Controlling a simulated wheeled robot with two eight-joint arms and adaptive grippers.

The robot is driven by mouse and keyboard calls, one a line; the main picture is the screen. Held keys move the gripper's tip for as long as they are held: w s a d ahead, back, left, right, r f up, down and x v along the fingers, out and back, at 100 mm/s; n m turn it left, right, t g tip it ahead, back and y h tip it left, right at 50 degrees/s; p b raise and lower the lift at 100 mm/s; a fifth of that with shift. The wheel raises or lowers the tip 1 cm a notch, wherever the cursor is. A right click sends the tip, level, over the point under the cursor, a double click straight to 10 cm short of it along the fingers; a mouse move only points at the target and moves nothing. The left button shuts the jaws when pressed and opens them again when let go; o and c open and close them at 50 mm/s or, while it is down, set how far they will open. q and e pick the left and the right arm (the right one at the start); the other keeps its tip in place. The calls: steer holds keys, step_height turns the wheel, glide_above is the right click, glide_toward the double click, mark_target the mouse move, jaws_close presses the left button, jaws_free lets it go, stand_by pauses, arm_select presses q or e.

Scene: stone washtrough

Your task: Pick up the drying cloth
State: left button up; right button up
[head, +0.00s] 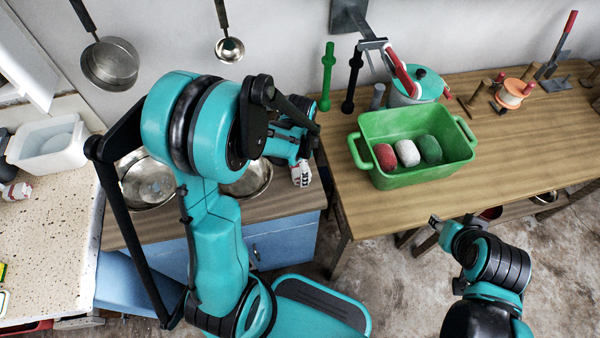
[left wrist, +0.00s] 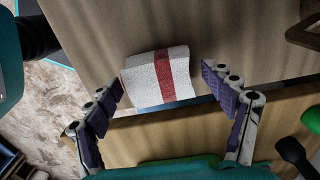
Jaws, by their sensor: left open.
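The drying cloth (left wrist: 158,76) is a white folded piece with a red stripe. In the left wrist view it lies on the wooden counter close to its edge. My left gripper (left wrist: 164,80) is open, with one finger on each side of the cloth; I see no contact. In the head view my left arm and wrist cover most of this spot, and only a small white and red patch shows below the gripper (head: 301,172). My right gripper (head: 436,223) is low in front of the wooden table, away from the cloth; its fingers are too small to judge.
A green tub (head: 420,178) with red, white and green rolls stands on the wooden table (head: 380,213), right of my left gripper. A narrow gap separates counter and table. Metal bowls (head: 148,184) sit in the counter. Green and black upright tools and a teal-lidded pot (head: 425,84) stand behind.

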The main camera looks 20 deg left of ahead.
arm_select(q)
steer(key=shift+r, duration=0.1)
steer(key=c, duration=1.1)
step_height(320, 180, up, 10)
steer(key=p, duration=0.4)
